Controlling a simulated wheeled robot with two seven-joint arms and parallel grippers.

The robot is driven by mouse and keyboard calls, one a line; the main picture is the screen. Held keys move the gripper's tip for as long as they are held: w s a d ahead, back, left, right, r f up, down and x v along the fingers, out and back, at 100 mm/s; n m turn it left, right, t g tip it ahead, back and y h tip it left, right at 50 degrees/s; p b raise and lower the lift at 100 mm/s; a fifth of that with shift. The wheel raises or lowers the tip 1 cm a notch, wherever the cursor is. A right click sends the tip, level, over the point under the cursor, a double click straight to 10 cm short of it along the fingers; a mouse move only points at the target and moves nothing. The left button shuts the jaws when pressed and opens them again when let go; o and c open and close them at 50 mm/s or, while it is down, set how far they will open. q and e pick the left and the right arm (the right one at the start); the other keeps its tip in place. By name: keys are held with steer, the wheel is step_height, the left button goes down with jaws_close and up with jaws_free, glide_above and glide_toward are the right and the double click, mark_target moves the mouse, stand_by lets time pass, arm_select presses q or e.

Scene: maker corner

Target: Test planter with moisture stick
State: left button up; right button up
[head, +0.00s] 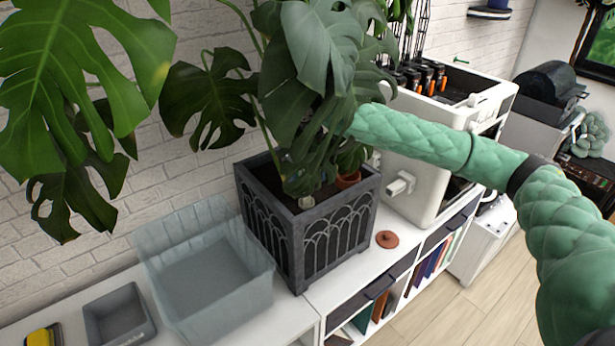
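The planter (311,232) is a dark grey square box with arched lattice sides, standing on the white shelf unit. A large monstera (318,50) grows from it, and dark soil shows between the leaves. A small pale grey object (306,201) is at the soil near the front rim; I cannot tell what it is. A terracotta-coloured piece (348,180) shows inside the right rim. My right arm reaches in from the right, and its end goes behind the leaves above the planter, hiding the gripper. My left gripper is out of view. I cannot make out a moisture stick.
A translucent bin (205,285) stands left of the planter, with a small grey tray (118,310) farther left. A terracotta disc (387,239) lies on the shelf top to the right. A white boxy machine (415,170) stands behind it. Broad leaves crowd the space above.

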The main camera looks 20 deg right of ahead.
steer(key=o, duration=1)
steer(key=shift+o, duration=0.2)
steer(key=shift+o, duration=0.7)
